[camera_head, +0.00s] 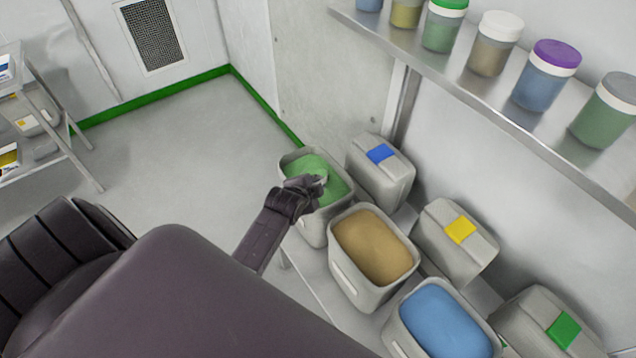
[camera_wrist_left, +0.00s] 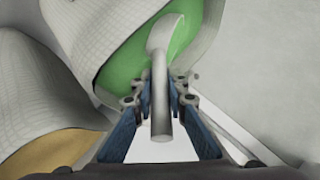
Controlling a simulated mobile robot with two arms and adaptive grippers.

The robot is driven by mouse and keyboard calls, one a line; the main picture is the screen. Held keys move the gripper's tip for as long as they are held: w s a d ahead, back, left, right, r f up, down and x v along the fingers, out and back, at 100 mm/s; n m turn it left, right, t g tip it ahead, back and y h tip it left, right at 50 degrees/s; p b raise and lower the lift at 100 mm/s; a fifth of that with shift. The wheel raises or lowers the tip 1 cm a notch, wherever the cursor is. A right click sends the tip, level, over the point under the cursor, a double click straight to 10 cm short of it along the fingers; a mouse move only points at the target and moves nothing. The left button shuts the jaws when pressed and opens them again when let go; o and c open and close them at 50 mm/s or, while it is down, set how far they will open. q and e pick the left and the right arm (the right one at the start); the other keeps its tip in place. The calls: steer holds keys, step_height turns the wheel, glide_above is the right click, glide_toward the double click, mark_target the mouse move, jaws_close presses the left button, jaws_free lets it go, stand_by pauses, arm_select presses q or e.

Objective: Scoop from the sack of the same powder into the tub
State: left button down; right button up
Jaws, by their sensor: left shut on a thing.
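An open sack of green powder (camera_head: 337,187) stands at the far end of the low bench. My left gripper (camera_head: 312,188) is over its near edge. In the left wrist view my left gripper (camera_wrist_left: 160,105) is shut on the handle of a light grey scoop (camera_wrist_left: 160,75). The scoop's head points to the green powder (camera_wrist_left: 125,65) in that view; I cannot tell whether it touches the powder. An open sack of tan powder (camera_head: 345,285) and an open sack of blue powder (camera_head: 395,338) stand nearer. No tub on the bench can be made out. My right gripper is not in view.
Closed sacks with a blue label (camera_head: 398,180), a yellow label (camera_head: 470,262) and a green label (camera_head: 525,325) stand behind the open ones. A wall shelf (camera_head: 470,88) above holds several lidded jars. A rack (camera_head: 75,150) stands at left; the floor between is clear.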

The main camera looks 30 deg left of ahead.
arm_select(q)
steer(key=shift+r+p, duration=0.55)
steer(key=shift+r, duration=0.3)
steer(key=shift+t+y, duration=0.4)
steer(key=shift+t, duration=0.1)
steer(key=shift+s+d+r+p, duration=0.1)
steer(key=shift+r+p, duration=0.65)
steer(key=shift+r, duration=0.3)
steer(key=shift+s+d+r+p, duration=0.1)
steer(key=shift+s+r+p, duration=0.05)
steer(key=shift+r+p, duration=0.75)
steer(key=shift+s+d+r+p, duration=0.1)
steer(key=shift+r+p, duration=0.55)
steer(key=shift+r, duration=0.5)
steer(key=shift+s+f+b, duration=0.1)
steer(key=shift+b, duration=0.35)
steer(key=shift+s+d+r+m+t+y+b, duration=0.2)
steer(key=shift+r+m+t+y+b, duration=0.15)
steer(key=shift+r+t+b, duration=0.35)
steer(key=shift+r+t, duration=0.3)
steer(key=shift+r, duration=0.1)
steer(key=shift+d, duration=0.1)
